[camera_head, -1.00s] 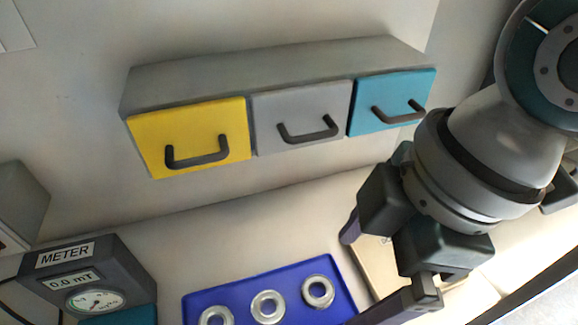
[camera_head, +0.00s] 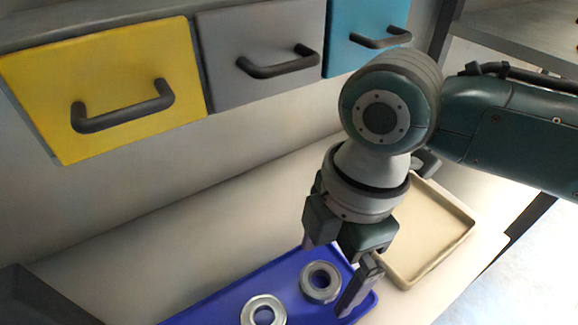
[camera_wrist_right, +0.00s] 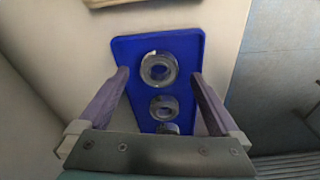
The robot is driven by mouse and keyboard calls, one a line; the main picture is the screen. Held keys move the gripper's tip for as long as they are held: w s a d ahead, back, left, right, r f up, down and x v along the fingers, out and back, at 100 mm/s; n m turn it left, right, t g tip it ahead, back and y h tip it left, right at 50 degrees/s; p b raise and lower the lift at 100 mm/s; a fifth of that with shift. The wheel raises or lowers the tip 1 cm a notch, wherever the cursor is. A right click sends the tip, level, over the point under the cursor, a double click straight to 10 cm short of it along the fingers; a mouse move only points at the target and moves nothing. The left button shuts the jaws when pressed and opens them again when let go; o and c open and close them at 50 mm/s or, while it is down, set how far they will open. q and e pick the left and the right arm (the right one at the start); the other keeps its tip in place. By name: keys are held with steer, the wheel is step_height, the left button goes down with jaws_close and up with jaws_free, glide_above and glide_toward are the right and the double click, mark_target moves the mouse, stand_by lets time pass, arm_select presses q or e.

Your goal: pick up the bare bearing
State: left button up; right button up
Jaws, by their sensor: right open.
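A blue tray (camera_head: 225,297) holds metal ring bearings. In the head view I see a bearing at the tray's right end (camera_head: 321,269) and another left of it (camera_head: 263,300). The wrist view shows three in a row: the top one (camera_wrist_right: 147,68), the middle one (camera_wrist_right: 155,107) and a lower one (camera_wrist_right: 166,129) partly hidden by my gripper. I cannot tell which is the bare one. My right gripper (camera_head: 326,281) is open above the right-end bearing, pointing down. In the wrist view the top bearing lies between its fingers (camera_wrist_right: 160,76), not gripped. My left gripper is out of view.
An empty beige tray (camera_head: 448,212) lies right of the blue tray. Yellow (camera_head: 100,80), grey (camera_head: 262,40) and teal (camera_head: 368,30) drawers with dark handles stand behind. A dark box (camera_head: 35,300) is at lower left.

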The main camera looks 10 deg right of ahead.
steer(key=shift+a+f, duration=0.1)
steer(key=shift+f, duration=0.8)
steer(key=shift+c, duration=0.4)
jaws_close()
